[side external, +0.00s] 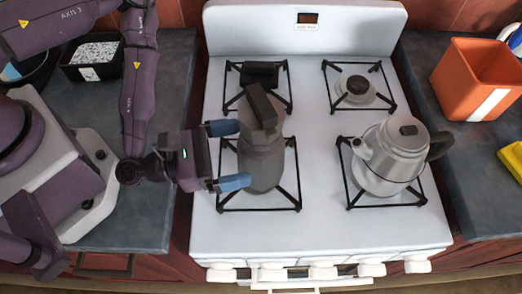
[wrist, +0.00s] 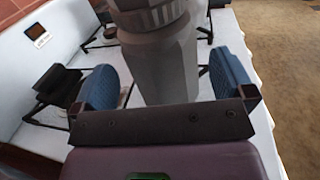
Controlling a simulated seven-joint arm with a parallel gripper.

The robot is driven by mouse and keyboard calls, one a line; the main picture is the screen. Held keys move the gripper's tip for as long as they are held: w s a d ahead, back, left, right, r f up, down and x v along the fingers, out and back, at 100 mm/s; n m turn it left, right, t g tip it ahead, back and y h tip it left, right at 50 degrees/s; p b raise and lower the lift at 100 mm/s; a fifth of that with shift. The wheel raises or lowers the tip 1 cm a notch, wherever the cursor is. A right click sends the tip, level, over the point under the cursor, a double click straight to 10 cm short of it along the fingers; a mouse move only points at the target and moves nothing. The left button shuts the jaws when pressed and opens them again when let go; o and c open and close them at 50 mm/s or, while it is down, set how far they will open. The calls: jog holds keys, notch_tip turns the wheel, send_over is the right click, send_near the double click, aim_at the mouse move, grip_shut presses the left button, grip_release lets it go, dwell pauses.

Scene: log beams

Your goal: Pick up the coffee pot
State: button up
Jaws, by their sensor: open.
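The grey coffee pot (side external: 263,160), with a faceted body and a black handle (side external: 262,103) on its upper part, stands upright on the front left burner of the white stove. My gripper (side external: 228,155) is at its left side, open and empty. Its blue fingertips point at the pot, one towards the back and one towards the front. In the wrist view the pot (wrist: 165,65) rises between the spread fingers (wrist: 163,84), with visible gaps on both sides. The pot's top is cut off in that view, and its base is hidden behind my gripper.
A silver kettle (side external: 393,155) stands on the front right burner. A dark object (side external: 260,74) sits at the rear left burner, close behind the pot. The rear right burner (side external: 355,88) is empty. An orange container (side external: 478,78) and a yellow item (side external: 514,160) are on the right counter.

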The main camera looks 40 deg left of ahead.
jog(key=shift+n, duration=0.3)
jog(key=shift+x, duration=2.5)
jog(key=shift+f, duration=0.2)
jog(key=c, duration=1)
